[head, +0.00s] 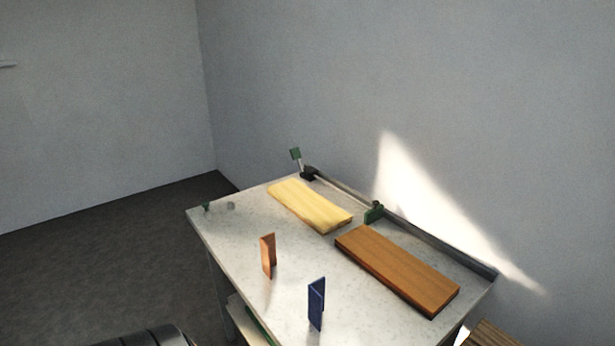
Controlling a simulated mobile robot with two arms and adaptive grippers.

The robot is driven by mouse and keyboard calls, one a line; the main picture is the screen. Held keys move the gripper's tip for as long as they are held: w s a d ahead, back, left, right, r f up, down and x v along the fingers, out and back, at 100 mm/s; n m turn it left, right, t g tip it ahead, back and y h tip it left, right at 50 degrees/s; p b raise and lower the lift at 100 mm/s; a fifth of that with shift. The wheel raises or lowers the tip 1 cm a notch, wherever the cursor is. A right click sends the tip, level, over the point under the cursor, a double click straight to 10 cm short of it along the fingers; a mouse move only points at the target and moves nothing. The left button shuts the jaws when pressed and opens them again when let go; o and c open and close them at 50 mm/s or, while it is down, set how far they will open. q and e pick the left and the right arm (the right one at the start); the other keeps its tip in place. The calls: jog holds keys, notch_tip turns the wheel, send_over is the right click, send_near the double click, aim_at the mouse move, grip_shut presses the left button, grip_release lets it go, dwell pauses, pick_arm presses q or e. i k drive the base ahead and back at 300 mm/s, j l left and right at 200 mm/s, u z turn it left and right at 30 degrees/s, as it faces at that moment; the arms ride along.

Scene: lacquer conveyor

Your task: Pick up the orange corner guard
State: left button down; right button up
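The orange corner guard (268,256) is a small folded upright piece standing on the light speckled table (233,235), left of the table's middle. A similar dark blue corner guard (316,303) stands upright to its right and nearer to me. The two are apart. Nothing touches the orange one except the table.
A pale yellow board (309,205) and a brown board (398,269) lie behind the guards. A green clamp-like piece (374,212) and a small green-topped device (295,154) stand along the back edge. The wall is close behind; floor is open at left.

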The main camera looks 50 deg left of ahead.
aim_at(272, 256)
jog(key=u, duration=1.85)
jog(key=i+j, duration=0.15)
jog(key=j, duration=0.2)
jog(key=i+j+z, duration=0.1)
jog(key=j, duration=0.3)
jog(key=i+j, duration=0.2)
jog(key=j, duration=0.15)
jog(key=i+j+z, duration=0.1)
jog(key=j, duration=0.3)
